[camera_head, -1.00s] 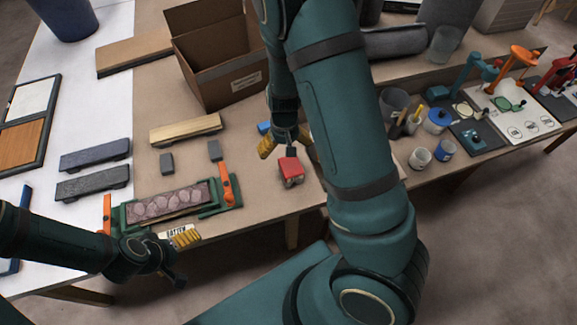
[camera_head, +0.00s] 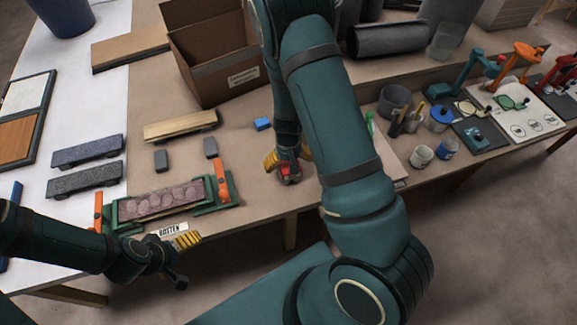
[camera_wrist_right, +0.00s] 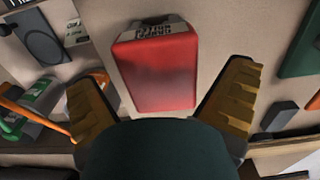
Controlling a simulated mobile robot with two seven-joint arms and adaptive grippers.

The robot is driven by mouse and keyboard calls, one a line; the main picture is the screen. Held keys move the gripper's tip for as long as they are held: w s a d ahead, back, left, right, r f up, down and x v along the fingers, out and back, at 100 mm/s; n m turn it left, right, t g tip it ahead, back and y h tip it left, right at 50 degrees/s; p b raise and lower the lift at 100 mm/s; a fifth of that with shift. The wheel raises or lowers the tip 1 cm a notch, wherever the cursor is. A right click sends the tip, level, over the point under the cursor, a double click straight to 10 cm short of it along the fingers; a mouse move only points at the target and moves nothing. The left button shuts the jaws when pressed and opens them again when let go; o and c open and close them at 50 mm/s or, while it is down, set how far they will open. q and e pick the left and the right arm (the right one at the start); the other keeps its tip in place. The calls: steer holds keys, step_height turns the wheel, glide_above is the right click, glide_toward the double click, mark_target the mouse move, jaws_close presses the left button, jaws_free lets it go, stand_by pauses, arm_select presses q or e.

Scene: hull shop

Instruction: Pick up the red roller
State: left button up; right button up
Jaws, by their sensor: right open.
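The red roller (camera_head: 286,171) is on the brown tabletop near its front edge, mostly covered by my right gripper (camera_head: 288,158) in the head view. In the right wrist view the red roller (camera_wrist_right: 158,65) shows as a red, box-like body with a pale label at one end. My right gripper, seen there too (camera_wrist_right: 163,88), is open, with its yellow fingers on either side of the red body. A gap shows between each finger and the red body. My left gripper (camera_head: 184,256) is at the front left, near a small lettered plate; its opening is unclear.
A small blue block (camera_head: 262,124) lies behind the right gripper. A cardboard box (camera_head: 215,85) stands farther back. A green clamp frame with orange handles (camera_head: 222,180) is to the left. Cups and pots (camera_head: 421,156) stand to the right.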

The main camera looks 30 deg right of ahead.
steer(key=shift+f, duration=0.85)
steer(key=c, duration=1.3)
steer(key=shift+r, duration=0.15)
